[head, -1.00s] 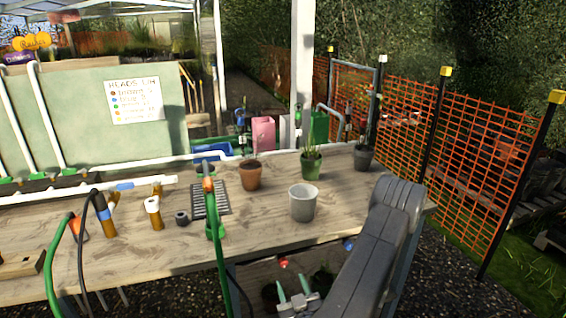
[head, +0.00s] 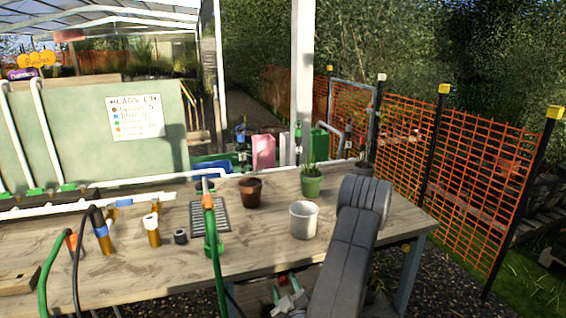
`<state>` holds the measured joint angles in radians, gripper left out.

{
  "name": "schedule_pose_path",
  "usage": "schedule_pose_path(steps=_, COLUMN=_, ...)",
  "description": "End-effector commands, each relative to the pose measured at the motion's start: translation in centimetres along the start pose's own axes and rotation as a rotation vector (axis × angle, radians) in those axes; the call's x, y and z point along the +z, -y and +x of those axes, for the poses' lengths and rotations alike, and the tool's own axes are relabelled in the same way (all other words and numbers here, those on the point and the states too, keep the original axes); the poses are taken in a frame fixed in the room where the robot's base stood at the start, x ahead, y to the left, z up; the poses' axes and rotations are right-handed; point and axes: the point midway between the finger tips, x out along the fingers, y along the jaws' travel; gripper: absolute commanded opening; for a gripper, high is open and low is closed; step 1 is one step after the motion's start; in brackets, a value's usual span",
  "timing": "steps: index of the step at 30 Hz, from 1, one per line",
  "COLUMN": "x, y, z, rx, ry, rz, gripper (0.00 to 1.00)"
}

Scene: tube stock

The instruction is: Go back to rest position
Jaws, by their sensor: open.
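My gripper (head: 286,287) is low in the head view, in front of the wooden bench (head: 345,252) and below its top. The task names no other object.
On the bench are a white pot (head: 304,221), a brown pot (head: 250,193), a green pot with a plant (head: 312,184) and a dark pot (head: 364,169) behind my arm. A green hose (head: 218,270) stands left of my gripper. An orange mesh fence (head: 470,170) runs along the right.

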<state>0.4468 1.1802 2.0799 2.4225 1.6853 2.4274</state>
Motion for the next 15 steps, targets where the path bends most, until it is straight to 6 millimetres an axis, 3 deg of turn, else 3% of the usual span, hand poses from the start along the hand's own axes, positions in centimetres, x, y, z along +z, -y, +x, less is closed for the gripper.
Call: schedule_pose_path(steps=15, x=0.29, y=0.12, z=-0.01, rx=0.006, ry=-0.026, rz=-0.473, gripper=0.48)
